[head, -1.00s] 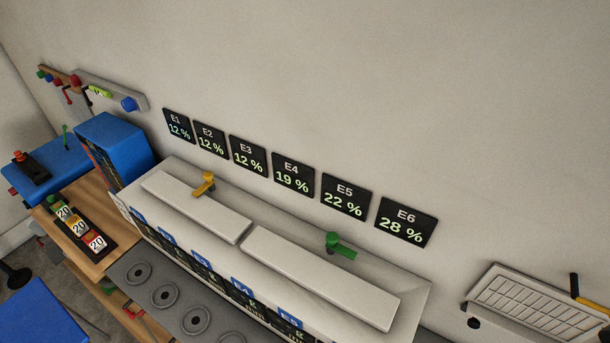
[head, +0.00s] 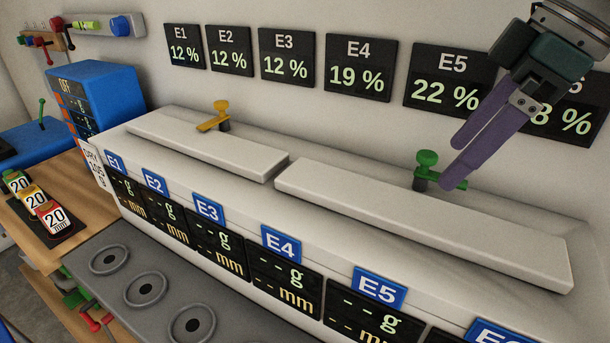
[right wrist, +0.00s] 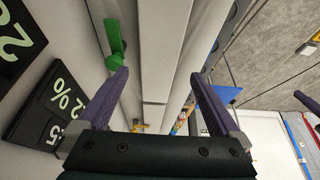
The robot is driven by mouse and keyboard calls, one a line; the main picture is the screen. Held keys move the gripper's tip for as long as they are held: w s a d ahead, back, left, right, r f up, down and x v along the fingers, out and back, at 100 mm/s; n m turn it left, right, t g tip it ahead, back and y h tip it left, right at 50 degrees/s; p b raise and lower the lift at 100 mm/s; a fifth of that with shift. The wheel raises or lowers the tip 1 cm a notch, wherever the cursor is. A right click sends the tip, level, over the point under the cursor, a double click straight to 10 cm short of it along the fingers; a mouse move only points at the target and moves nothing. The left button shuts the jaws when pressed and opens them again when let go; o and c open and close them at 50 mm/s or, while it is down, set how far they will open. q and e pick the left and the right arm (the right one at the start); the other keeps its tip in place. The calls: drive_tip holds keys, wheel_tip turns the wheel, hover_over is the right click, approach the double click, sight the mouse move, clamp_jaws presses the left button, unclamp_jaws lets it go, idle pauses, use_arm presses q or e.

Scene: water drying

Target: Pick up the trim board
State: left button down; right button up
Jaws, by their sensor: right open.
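No piece is labelled as the trim board. Two long white boards lie end to end on the white cabinet top, a left board (head: 190,140) and a right board (head: 420,215); I cannot tell whether either is it. My right gripper (head: 456,165) is open and empty, fingers pointing down, over the back edge by the green lever (head: 426,172). In the right wrist view its purple fingers (right wrist: 160,78) are spread, with pale cabinet strips between and beyond them and the green lever (right wrist: 115,45) by one fingertip. A purple tip (right wrist: 306,100) at that view's right edge may belong to my left gripper.
A yellow lever (head: 218,115) stands behind the left board. Wall displays, such as E4 (head: 360,67), hang close behind. A blue box (head: 95,95), numbered blocks (head: 47,216) and a grey shelf with round rings (head: 146,289) lie left and in front.

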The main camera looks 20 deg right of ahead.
sight(408, 206)
drive_tip(key=x, duration=0.9)
drive_tip(key=shift+f+p, duration=0.25)
drive_tip(key=shift+p, duration=0.05)
drive_tip(key=shift+c, duration=0.4)
drive_tip(key=c, duration=1.2)
drive_tip(key=shift+c, duration=0.2)
drive_tip(key=shift+r, duration=0.2)
